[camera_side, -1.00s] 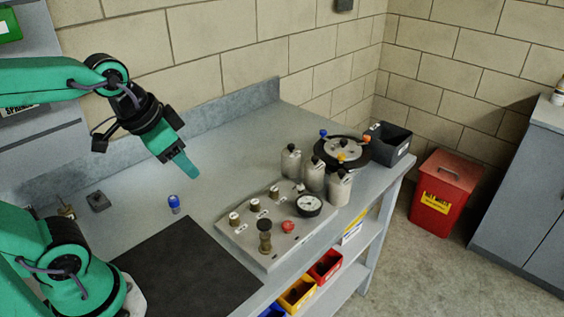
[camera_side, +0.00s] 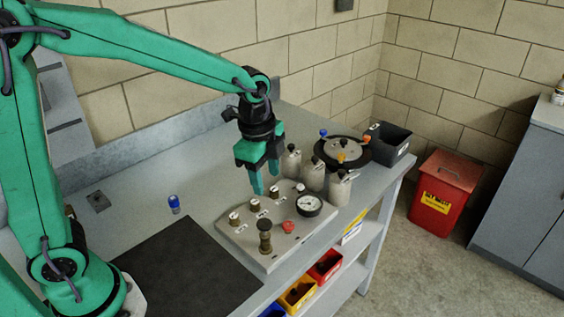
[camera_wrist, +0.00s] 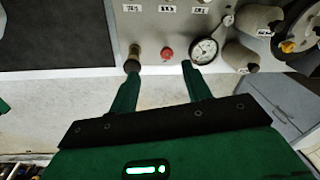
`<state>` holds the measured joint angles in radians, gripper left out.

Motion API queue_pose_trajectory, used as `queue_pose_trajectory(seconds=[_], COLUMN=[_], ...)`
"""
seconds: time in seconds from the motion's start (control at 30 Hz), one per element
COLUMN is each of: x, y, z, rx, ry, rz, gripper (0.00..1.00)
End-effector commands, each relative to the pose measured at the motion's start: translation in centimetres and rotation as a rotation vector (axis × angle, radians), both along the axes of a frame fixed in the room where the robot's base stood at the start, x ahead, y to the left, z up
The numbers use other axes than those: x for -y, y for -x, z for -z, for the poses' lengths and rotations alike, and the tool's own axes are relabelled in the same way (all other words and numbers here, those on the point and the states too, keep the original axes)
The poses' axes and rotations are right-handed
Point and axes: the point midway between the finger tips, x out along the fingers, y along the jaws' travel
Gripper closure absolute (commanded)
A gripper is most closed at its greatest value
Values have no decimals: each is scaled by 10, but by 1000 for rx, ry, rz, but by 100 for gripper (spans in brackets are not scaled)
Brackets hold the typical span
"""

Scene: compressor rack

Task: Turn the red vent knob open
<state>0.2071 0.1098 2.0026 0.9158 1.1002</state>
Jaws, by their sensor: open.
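The red vent knob (camera_side: 289,227) sits near the front edge of the grey valve panel (camera_side: 235,243), between a tall brass-and-black fitting (camera_side: 265,236) and a round white-faced gauge (camera_side: 309,205). In the wrist view the red knob (camera_wrist: 167,53) lies just beyond the fingertips, roughly between them. My gripper (camera_side: 265,190) is open, points down and is empty, above the back part of the panel in the side view. Its two green fingers (camera_wrist: 160,68) are spread in the wrist view. Nothing hides the knob in either view.
Brass valves (camera_side: 254,205) stand in a row at the panel's back. Grey bottles (camera_side: 313,174) and a black round carousel (camera_side: 340,152) stand to the right. Yellow and red bins (camera_side: 325,265) sit below.

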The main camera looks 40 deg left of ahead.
Motion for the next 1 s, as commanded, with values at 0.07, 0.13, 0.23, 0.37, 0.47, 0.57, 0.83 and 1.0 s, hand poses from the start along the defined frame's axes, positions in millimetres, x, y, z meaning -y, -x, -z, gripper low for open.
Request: queue_pose_trajectory(seconds=[0.07,0.13,0.23,0.37,0.47,0.57,0.83,1.0], x=[9,16,24,31,34,35,35,35], y=[-10,-17,-25,-32,-34,-35,-35,-35], z=[15,26,41,54,60,62,66,78], rx=[-29,-48,-73,-94,-102,-105,-106,-107], ry=[-14,-23,-33,-41,-44,-45,-45,-46], rz=[90,166,259,347,383,396,396,395], gripper=[52,52,52,52,52,52,52,52])
